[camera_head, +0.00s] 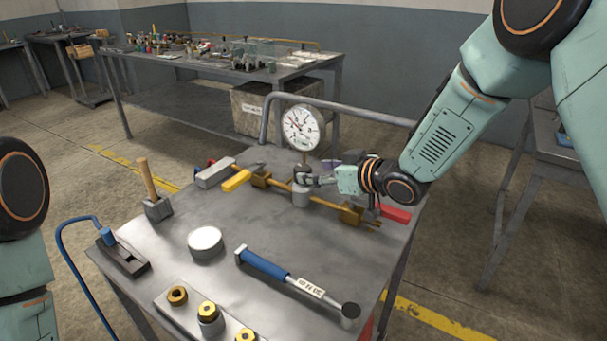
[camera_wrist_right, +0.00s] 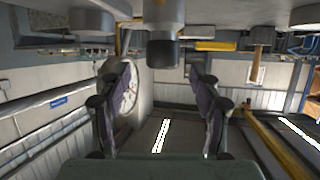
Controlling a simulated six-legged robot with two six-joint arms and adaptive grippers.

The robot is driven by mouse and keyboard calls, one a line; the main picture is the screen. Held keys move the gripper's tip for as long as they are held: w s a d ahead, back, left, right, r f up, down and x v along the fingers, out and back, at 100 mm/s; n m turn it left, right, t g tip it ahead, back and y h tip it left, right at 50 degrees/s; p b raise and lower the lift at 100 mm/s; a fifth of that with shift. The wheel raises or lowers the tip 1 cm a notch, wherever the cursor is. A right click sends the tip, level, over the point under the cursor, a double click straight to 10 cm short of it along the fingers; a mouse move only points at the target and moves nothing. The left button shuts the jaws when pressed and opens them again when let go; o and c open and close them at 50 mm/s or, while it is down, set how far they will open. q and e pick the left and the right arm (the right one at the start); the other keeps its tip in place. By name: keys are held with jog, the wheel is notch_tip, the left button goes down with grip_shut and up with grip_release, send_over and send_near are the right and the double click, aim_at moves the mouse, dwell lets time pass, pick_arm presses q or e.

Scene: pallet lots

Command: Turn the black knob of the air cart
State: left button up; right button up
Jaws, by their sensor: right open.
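The air cart's grey metal top (camera_head: 190,240) fills the middle of the head view. A round white pressure gauge (camera_head: 302,128) stands upright on its brass pipe line. Just below the gauge, a dark knob (camera_head: 301,170) sits on a short grey cylinder, partly covered by my right gripper (camera_head: 320,180). In the right wrist view, the black knob (camera_wrist_right: 163,54) shows in the gap between the two spread fingers of my right gripper (camera_wrist_right: 160,85). I cannot tell whether either finger touches it. My left gripper is out of view; only my left arm shows.
A yellow handle (camera_head: 236,181) is left of the knob. A cluttered workbench (camera_head: 200,62) stands behind.

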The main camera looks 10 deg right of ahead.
aim_at(308, 172)
jog(key=x, duration=0.4)
jog(key=shift+a+b, duration=0.35)
jog(key=shift+a, duration=0.05)
jog(key=shift+w+d+f, duration=0.25)
jog(key=shift+w+d, duration=0.05)
jog(key=shift+w+a+r, duration=0.1)
jog(key=shift+w+a, duration=0.05)
jog(key=shift+a, duration=0.5)
jog(key=shift+d, duration=0.45)
jog(key=c, duration=0.4)
jog(key=shift+a, duration=0.25)
jog(key=c, duration=0.4)
jog(key=shift+d, duration=0.1)
jog(key=c, duration=0.4)
jog(key=shift+p, duration=0.4)
